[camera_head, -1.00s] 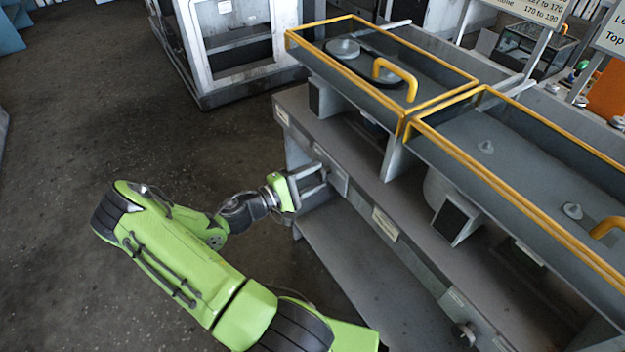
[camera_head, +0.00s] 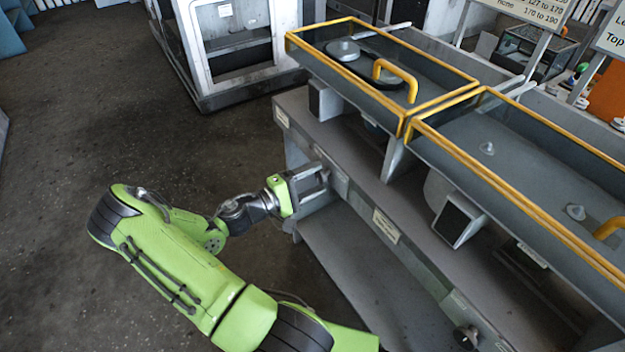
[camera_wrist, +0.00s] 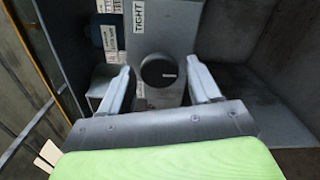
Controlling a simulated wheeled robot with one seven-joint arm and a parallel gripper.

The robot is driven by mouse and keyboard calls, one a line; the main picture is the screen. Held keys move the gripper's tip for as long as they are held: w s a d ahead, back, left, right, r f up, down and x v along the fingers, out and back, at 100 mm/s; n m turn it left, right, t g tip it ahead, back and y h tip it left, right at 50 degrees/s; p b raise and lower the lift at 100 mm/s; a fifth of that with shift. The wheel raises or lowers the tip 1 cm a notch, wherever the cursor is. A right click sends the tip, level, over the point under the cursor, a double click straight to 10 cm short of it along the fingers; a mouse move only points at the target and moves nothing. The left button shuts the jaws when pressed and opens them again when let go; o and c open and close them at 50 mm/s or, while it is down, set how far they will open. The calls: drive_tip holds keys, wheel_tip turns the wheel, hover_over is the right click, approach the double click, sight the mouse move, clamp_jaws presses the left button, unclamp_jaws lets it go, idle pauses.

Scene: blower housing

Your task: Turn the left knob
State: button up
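The left knob (camera_wrist: 160,71) is round and dark, with a short light mark on its face. It sits on a grey panel below a "TIGHT" label (camera_wrist: 139,16) in the wrist view. My gripper (camera_head: 322,178) is open in front of the panel at the left end of the blower housing. In the wrist view its two fingers stand on either side of the knob, with visible gaps. Whether the fingertips reach level with the knob is hard to tell. The knob cannot be made out in the head view, where my gripper is in front of that spot.
Another knob (camera_head: 465,337) is on the same front face, further right. Yellow-framed covers with handles (camera_head: 396,78) lie on top of the housing (camera_head: 385,228). A white cabinet (camera_head: 232,50) stands behind. The dark floor (camera_head: 110,120) to the left is clear.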

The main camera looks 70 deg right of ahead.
drive_tip(key=shift+o, duration=0.4)
drive_tip(key=shift+w, duration=0.1)
drive_tip(key=p+v, duration=0.2)
drive_tip(key=v, duration=1.3)
drive_tip(key=shift+w+a+p, duration=0.2)
drive_tip(key=shift+a+p, duration=0.05)
drive_tip(key=shift+p, duration=0.1)
